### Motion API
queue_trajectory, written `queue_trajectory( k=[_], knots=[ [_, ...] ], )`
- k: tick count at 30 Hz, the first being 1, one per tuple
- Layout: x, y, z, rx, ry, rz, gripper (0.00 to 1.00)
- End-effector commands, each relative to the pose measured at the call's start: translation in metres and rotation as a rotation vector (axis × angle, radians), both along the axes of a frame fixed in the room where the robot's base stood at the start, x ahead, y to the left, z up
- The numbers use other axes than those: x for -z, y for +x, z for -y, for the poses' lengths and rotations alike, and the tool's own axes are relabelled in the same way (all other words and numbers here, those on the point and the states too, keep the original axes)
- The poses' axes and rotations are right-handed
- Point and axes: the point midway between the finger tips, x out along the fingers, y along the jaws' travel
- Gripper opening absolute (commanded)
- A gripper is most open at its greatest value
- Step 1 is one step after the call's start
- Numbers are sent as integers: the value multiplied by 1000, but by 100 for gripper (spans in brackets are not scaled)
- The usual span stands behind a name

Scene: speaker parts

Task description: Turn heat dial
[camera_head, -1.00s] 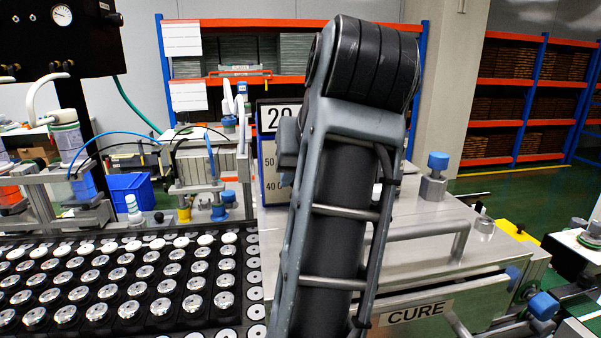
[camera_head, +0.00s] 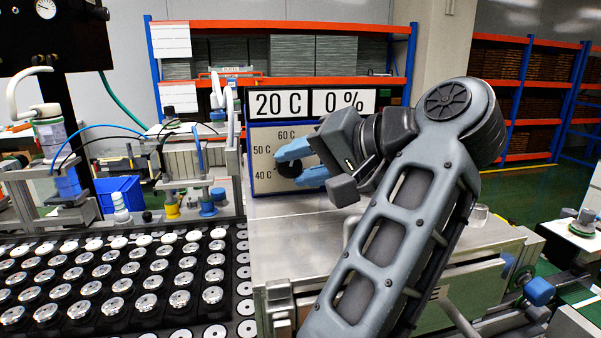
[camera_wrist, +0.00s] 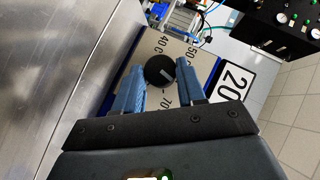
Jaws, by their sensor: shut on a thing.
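The heat dial (camera_head: 289,167) is a black round knob on a beige panel (camera_head: 262,186) with temperature labels around it. In the wrist view the dial (camera_wrist: 160,71) shows a white line mark; the value it points at cannot be told. My gripper (camera_head: 291,165) reaches the dial from the right, with its blue fingers on either side of the knob. In the wrist view my gripper (camera_wrist: 161,82) is shut on the dial, one finger at each side. Above the panel, the display (camera_head: 280,104) reads 20 C, beside a second one (camera_head: 343,102) reading 0 %.
The panel stands at the back of a metal cabinet top (camera_head: 290,235). A black tray (camera_head: 228,262) with rows of round metal parts lies at the left. Hoses and fixtures (camera_head: 190,165) stand behind it. Orange and blue shelves (camera_head: 280,80) are at the back.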

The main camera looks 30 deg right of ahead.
Motion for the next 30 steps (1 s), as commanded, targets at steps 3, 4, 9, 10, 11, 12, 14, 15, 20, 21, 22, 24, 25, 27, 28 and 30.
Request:
queue_trajectory(
  k=[3, 4, 9, 10, 11, 12, 14, 15, 20, 21, 22, 24, 25, 27, 28, 30],
  knots=[
    [6, 0, 1, 0, 50, 11, 9],
    [6, 0, 1, -1, 60, 15, 9],
    [5, 0, 1, -2, 99, 26, 9],
    [4, 0, 1, -3, 102, 28, 9],
    [4, 0, 1, -3, 105, 29, 9],
    [4, 0, 1, -2, 109, 29, 9],
    [4, 0, 1, -2, 111, 30, 9],
    [4, 0, 1, -3, 113, 30, 9],
    [4, 0, 1, -3, 114, 30, 9],
    [4, 0, 1, -3, 114, 30, 9],
    [4, 0, 1, -3, 113, 30, 9],
    [4, 0, 1, -3, 113, 30, 9],
    [4, 0, 1, -3, 113, 30, 42],
    [3, 0, 1, -2, 113, 31, 49],
    [3, 0, 1, -2, 113, 31, 52],
    [3, 0, 1, -2, 113, 32, 59]
  ],
)
